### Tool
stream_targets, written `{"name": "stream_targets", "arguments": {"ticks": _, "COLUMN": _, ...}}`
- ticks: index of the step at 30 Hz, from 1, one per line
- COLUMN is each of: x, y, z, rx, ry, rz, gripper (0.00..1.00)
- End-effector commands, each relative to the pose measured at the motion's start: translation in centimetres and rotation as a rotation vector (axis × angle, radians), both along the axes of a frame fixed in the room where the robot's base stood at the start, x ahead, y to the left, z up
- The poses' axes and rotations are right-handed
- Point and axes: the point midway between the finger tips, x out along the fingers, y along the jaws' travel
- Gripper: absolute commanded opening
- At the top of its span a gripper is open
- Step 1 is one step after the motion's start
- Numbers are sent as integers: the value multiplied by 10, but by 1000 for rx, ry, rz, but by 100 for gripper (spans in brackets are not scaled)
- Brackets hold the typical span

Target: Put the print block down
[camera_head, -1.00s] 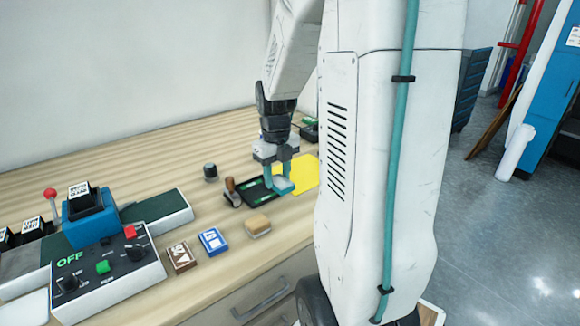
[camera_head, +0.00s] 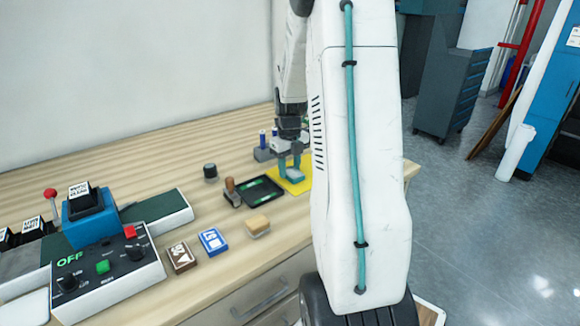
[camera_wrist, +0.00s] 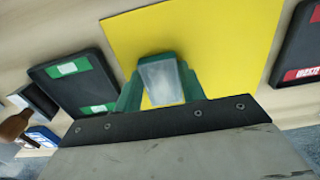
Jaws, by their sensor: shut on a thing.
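My gripper (camera_head: 290,168) has teal fingers and points down over the yellow sheet (camera_head: 301,186) at the right part of the bench. In the wrist view, my gripper (camera_wrist: 160,92) is shut on a pale grey block (camera_wrist: 161,82), which I take to be the print block. The block is over the yellow sheet (camera_wrist: 215,35). I cannot tell whether it touches the sheet. Its underside is hidden. In the head view the fingers and my arm mostly cover it.
A black pad with green labels (camera_head: 261,189) lies left of the sheet; a red-labelled black pad (camera_wrist: 300,50) lies right of it in the wrist view.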

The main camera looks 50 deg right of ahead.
Motion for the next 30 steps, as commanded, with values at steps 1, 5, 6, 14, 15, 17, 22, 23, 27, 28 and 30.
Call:
{"name": "stream_targets", "arguments": {"ticks": 1, "x": 0, "y": 0, "z": 1, "rx": -1, "ry": -1, "rz": 0, "gripper": 18}}
{"name": "stream_targets", "arguments": {"ticks": 5, "x": 0, "y": 0, "z": 0, "rx": -1, "ry": -1, "rz": 0, "gripper": 18}}
{"name": "stream_targets", "arguments": {"ticks": 6, "x": 0, "y": 0, "z": -1, "rx": 0, "ry": -1, "rz": 0, "gripper": 18}}
{"name": "stream_targets", "arguments": {"ticks": 14, "x": 0, "y": 0, "z": -2, "rx": -1, "ry": -1, "rz": 0, "gripper": 62}}
{"name": "stream_targets", "arguments": {"ticks": 15, "x": 0, "y": 0, "z": -2, "rx": -1, "ry": -1, "rz": 0, "gripper": 62}}
{"name": "stream_targets", "arguments": {"ticks": 17, "x": 0, "y": 0, "z": -2, "rx": -1, "ry": -1, "rz": 0, "gripper": 62}}
{"name": "stream_targets", "arguments": {"ticks": 22, "x": 1, "y": 0, "z": 4, "rx": -2, "ry": -3, "rz": 0, "gripper": 62}}
{"name": "stream_targets", "arguments": {"ticks": 23, "x": 1, "y": 0, "z": 7, "rx": -3, "ry": -3, "rz": 0, "gripper": 62}}
{"name": "stream_targets", "arguments": {"ticks": 27, "x": 1, "y": -1, "z": 32, "rx": -4, "ry": -5, "rz": 0, "gripper": 62}}
{"name": "stream_targets", "arguments": {"ticks": 28, "x": 1, "y": -1, "z": 39, "rx": -4, "ry": -5, "rz": 0, "gripper": 62}}
{"name": "stream_targets", "arguments": {"ticks": 30, "x": 1, "y": -1, "z": 55, "rx": -4, "ry": -5, "rz": 0, "gripper": 62}}
